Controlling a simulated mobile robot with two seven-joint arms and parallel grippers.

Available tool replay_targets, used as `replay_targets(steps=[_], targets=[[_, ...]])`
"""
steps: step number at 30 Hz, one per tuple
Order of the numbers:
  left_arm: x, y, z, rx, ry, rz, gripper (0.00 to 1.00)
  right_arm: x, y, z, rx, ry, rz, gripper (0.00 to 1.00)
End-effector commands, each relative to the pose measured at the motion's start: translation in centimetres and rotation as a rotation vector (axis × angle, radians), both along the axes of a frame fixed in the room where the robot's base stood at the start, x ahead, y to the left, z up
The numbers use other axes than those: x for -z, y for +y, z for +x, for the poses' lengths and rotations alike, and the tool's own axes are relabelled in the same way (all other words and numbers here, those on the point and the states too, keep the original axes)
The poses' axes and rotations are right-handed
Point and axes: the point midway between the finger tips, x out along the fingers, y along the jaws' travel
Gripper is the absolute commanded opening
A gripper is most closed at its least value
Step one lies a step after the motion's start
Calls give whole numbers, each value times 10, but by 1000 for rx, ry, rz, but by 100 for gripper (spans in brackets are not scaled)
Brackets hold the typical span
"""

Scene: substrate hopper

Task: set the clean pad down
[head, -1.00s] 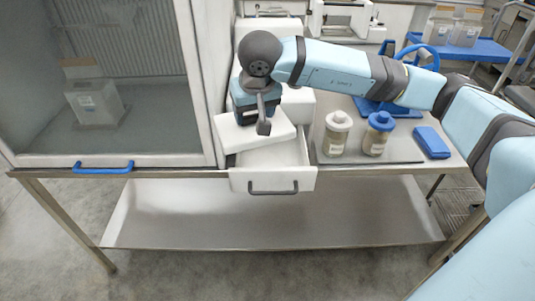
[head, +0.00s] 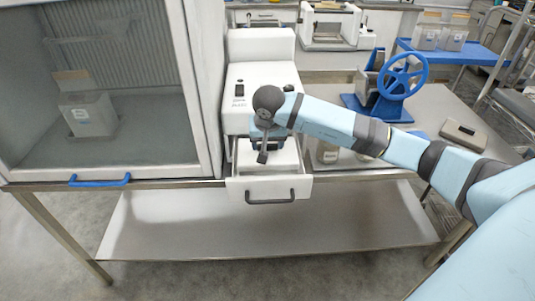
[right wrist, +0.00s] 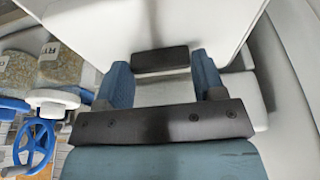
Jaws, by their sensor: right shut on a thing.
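My right gripper (head: 262,156) points down over the open white drawer (head: 307,178) of the white machine, low at the drawer's opening. In the right wrist view my right gripper (right wrist: 161,62) has its two blue fingers closed on the sides of a dark block, which I take to be the grip of the clean pad (right wrist: 160,60). A broad white surface lies around and above that block in that view. In the head view the wrist hides most of the pad, and I cannot tell whether it touches the drawer floor. My left gripper is not in view.
The white machine (head: 262,85) stands behind the drawer. A glass-fronted cabinet (head: 205,90) is close on the left. Jars (right wrist: 60,70) stand to the right, partly behind my arm in the head view. A blue handwheel device (head: 403,75) is further right.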

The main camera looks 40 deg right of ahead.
Motion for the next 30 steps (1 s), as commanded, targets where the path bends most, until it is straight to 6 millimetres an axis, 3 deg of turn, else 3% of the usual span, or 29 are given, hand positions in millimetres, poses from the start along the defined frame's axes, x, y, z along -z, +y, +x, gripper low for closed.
replay_targets(steps=[7, 13, 25, 26, 28, 30], targets=[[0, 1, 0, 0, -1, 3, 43, 19, 1, 0, 0, 0, 1, 38], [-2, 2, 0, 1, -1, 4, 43, 46, 1, -1, -1, 3, 1, 38], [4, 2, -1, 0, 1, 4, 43, 53, 0, 0, -1, -1, -1, 38], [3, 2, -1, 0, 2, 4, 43, 52, 0, 0, -1, 0, 0, 70], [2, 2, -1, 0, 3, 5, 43, 51, 0, 0, -1, 0, 0, 86], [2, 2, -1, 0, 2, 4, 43, 51, 0, 0, -1, 0, 0, 89]])
